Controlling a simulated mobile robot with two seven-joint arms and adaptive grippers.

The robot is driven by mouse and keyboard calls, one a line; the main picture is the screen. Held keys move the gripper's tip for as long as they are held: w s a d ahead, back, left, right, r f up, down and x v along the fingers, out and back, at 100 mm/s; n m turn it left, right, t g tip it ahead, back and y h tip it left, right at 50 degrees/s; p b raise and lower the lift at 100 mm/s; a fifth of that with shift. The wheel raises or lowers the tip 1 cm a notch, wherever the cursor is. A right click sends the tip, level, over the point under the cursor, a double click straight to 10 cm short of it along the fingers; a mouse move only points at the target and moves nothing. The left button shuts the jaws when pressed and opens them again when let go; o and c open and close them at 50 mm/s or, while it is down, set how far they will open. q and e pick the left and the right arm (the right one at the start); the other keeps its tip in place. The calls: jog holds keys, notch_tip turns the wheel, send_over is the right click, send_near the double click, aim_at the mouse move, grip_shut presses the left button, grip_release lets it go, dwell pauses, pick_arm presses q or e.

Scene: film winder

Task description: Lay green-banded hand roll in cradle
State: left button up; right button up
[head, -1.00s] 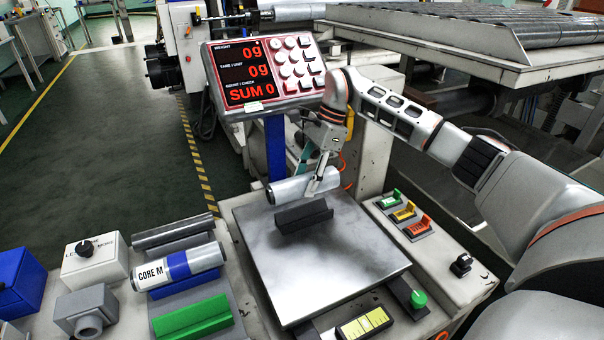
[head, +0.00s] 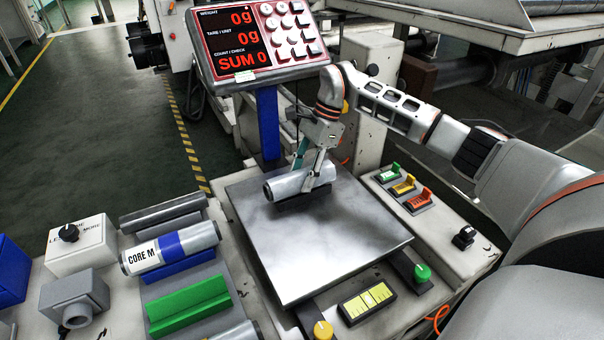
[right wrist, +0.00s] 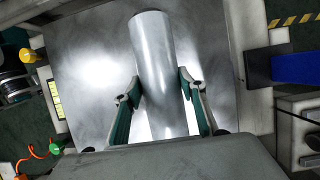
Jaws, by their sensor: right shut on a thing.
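My right gripper (head: 312,178) is shut on a silver hand roll (head: 282,187) above the metal weighing plate (head: 335,245). No green band shows on the visible part of this roll. In the right wrist view the roll (right wrist: 152,45) lies between the gripper's two fingers (right wrist: 157,90). A dark cradle (head: 303,203) on the plate is mostly hidden directly under the roll; I cannot tell if they touch. A green cradle (head: 187,305) stands empty on the bench at left. My left gripper is not in view.
A blue-banded roll marked CORE M (head: 170,247) rests on a blue cradle (head: 178,271). The scale display (head: 245,40) reads 0g. A green knob (head: 422,272) and colored switches (head: 403,186) flank the plate. The plate's front is clear.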

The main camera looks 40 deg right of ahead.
jog(key=o, duration=1.4)
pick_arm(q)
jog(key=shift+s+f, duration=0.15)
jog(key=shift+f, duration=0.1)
pick_arm(e)
jog(key=v, duration=1.2)
jog(key=shift+a+r, duration=0.1)
